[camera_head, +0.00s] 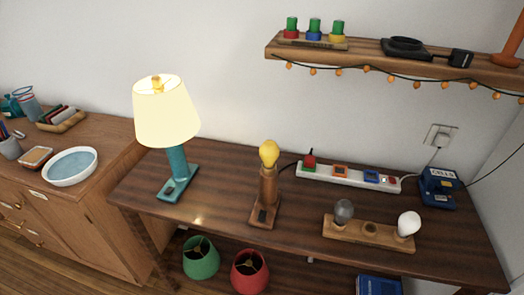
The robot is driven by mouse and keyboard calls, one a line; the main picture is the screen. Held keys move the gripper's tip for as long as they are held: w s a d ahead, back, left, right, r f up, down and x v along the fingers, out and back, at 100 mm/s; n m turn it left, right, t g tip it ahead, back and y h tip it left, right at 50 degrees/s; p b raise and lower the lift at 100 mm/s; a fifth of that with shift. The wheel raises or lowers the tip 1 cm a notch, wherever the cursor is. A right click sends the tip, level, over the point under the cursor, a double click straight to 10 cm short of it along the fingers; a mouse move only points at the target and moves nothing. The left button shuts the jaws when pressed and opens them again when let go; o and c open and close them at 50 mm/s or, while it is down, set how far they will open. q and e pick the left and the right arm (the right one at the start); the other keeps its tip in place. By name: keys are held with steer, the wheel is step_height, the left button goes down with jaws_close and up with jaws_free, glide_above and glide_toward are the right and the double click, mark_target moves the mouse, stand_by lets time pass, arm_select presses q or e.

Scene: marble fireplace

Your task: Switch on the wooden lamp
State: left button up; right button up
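The wooden lamp (266,187) stands upright on the dark wooden table, left of its middle. It has a bare yellow bulb (269,153) and no shade. A small dark switch (262,215) is on the front of its base. I cannot tell clearly whether the bulb is lit. A dark cord runs behind it toward a red-topped plug (309,160) on the white power strip (336,177). The cord's start at the lamp is hidden. Neither of my grippers is in view.
A lit teal lamp (176,175) with a cream shade stands to the left. A wooden holder (345,231) with a grey bulb and a white bulb is at front right. A blue box (437,188) is at back right. A shelf (395,64) overhangs the back. Green and red shades are below.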

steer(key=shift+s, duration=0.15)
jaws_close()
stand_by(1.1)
